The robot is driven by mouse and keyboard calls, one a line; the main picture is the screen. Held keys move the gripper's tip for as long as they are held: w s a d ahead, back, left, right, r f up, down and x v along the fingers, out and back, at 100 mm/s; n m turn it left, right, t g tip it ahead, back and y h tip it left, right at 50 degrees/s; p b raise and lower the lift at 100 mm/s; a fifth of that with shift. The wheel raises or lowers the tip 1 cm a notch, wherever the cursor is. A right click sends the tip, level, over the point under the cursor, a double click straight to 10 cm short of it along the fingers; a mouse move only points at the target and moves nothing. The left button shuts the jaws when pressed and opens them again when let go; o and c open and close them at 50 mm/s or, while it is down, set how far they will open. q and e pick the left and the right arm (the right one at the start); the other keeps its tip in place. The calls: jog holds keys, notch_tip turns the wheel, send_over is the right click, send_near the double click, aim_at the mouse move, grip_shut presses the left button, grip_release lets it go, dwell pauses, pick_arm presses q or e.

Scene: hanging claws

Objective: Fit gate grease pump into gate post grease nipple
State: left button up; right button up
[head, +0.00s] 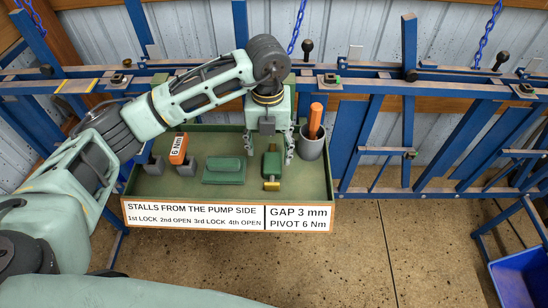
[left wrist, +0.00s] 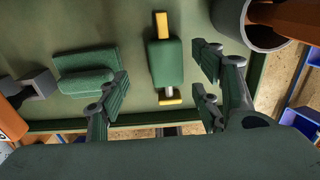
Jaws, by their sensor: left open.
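A small green device with yellow ends, seemingly the grease pump (head: 271,166), lies in the green tray (head: 150,187). In the left wrist view the pump (left wrist: 165,62) lies between the fingers' lines, with a silver piece near its lower yellow end. My left gripper (head: 272,150) points down over the tray around the pump's far end. In the left wrist view the gripper (left wrist: 161,100) is open, with a finger on either side and nothing held. Contact with the pump cannot be told. I cannot make out the gate post grease nipple. My right gripper is out of view.
A grey cup (head: 312,149) with an orange-handled tool (head: 315,120) stands right of the gripper. Blue gate rails (head: 440,91) run behind. A blue bin (head: 525,277) is at lower right.

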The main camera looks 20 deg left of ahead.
aim_at(273, 160)
pick_arm(q)
jog(key=shift+s+d+f, duration=0.1)
jog(key=shift+s+f, duration=0.05)
jog(key=shift+f, duration=0.25)
jog(key=f, duration=0.1)
jog(key=f+p, duration=0.2)
jog(key=f, duration=0.1)
jog(key=shift+w+d, duration=0.3)
jog(key=shift+f, duration=0.5)
jog(key=c, duration=1.5)
grip_shut()
jog(key=shift+r, duration=0.1)
